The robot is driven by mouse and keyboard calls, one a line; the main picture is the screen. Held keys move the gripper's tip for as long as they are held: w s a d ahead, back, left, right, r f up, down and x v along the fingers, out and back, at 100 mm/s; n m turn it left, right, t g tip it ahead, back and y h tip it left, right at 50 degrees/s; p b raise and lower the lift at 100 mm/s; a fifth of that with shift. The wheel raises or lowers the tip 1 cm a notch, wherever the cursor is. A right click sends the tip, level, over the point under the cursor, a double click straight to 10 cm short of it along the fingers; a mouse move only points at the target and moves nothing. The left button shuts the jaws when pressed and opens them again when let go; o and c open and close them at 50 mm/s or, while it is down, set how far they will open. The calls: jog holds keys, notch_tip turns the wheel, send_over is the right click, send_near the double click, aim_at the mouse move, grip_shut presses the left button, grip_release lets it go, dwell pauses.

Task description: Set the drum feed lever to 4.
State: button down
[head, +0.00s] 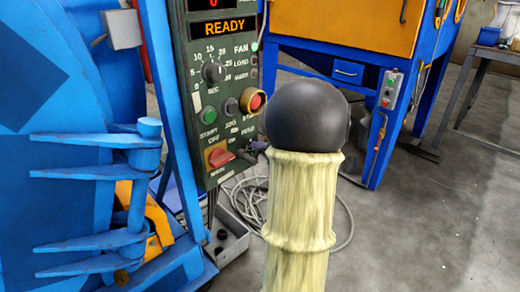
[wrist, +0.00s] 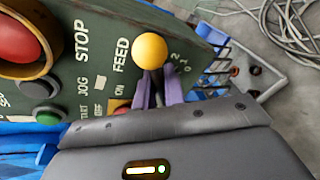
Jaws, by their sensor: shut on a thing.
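The drum feed lever is on the dark green control panel (head: 212,110). Its yellow ball knob (wrist: 149,50) shows in the wrist view beside the FEED label. My gripper (wrist: 157,88) has its purple fingers closed on the lever, just below the knob. The scale digits 2, 1 and 0 show to the right of the knob; the rest of the scale is hidden, so I cannot tell the exact setting. In the head view only a bit of my purple gripper (head: 259,146) shows at the panel's right edge, and my arm hides the lever.
The red stop button (head: 253,101), green start button (head: 208,115), timer dial (head: 213,71) and red main switch (head: 220,157) are close by. The display (head: 224,27) reads READY. Blue hinge bars stand at left.

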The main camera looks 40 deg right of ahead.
jog(key=c, duration=1.5)
grip_release()
jog(key=shift+a, duration=0.1)
jog(key=p+v, duration=0.6)
jog(key=v, duration=1.1)
jog(key=shift+s, duration=0.25)
